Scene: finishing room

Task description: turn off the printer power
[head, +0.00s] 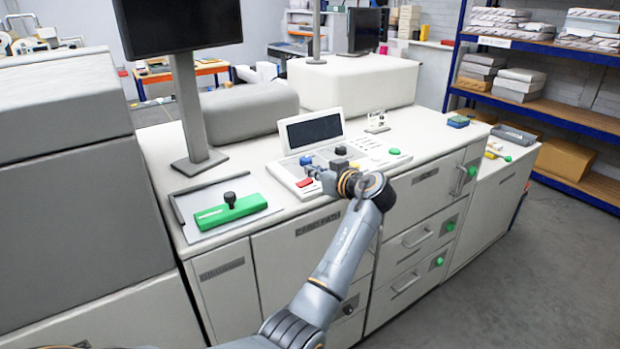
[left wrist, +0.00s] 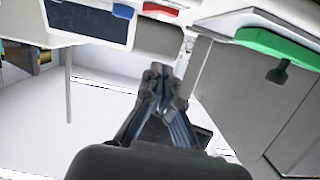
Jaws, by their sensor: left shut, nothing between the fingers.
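The printer (head: 225,275) is a long white machine with a control panel (head: 350,166) on top. The panel has a small tilted dark screen (head: 314,130), a red button (head: 304,183), a blue button (head: 305,160) and a green button (head: 394,151). My left gripper (head: 318,176) is shut and empty, just by the red and blue buttons; I cannot tell whether it touches the panel. In the left wrist view its closed fingers (left wrist: 160,75) point toward the panel, with the red button (left wrist: 160,9) and blue button (left wrist: 123,10) at the top edge. My right gripper is not in view.
A green bar with a black knob (head: 230,211) lies left of the panel. A monitor (head: 180,25) stands on a post (head: 190,105) behind it. A grey rounded cover (head: 245,110) is behind the panel. Shelves (head: 545,45) stand at right, with clear floor (head: 540,270) in front.

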